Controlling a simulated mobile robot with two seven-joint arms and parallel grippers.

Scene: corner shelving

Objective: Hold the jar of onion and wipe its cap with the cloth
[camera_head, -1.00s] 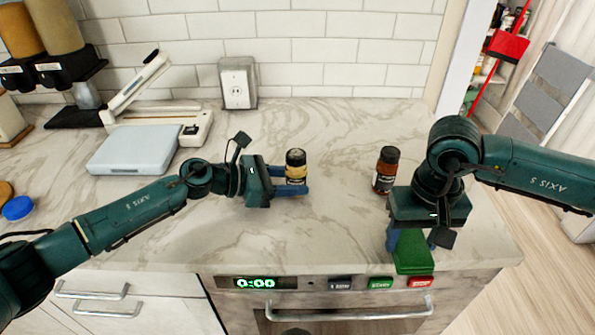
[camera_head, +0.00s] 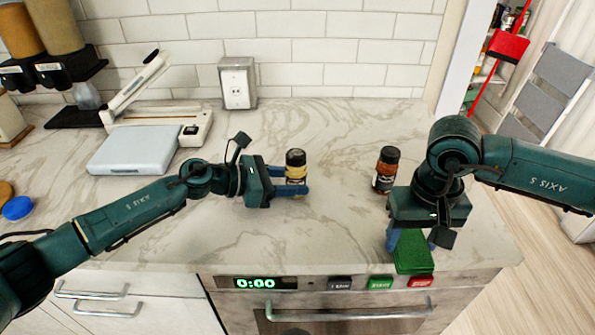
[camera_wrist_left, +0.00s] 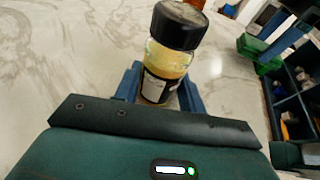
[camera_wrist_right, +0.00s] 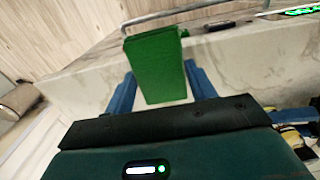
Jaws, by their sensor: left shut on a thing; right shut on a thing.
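A jar with a black cap and pale yellow contents (camera_head: 296,171) stands upright on the marble counter. My left gripper (camera_head: 300,190) has its blue fingers around the jar's lower body and is shut on it. In the left wrist view the jar (camera_wrist_left: 170,58) stands between the fingers, its cap clear of them. My right gripper (camera_head: 402,240) points down at the counter's front edge and is shut on a green cloth (camera_head: 414,256). In the right wrist view the cloth (camera_wrist_right: 158,65) appears as a flat green block between the blue fingers. I cannot read the jar's label.
A second jar with reddish-brown contents and a dark cap (camera_head: 386,169) stands right of the held jar, near my right arm. A grey scale-like device (camera_head: 135,150) and a blue lid (camera_head: 18,208) are at left. The counter between the two jars is clear.

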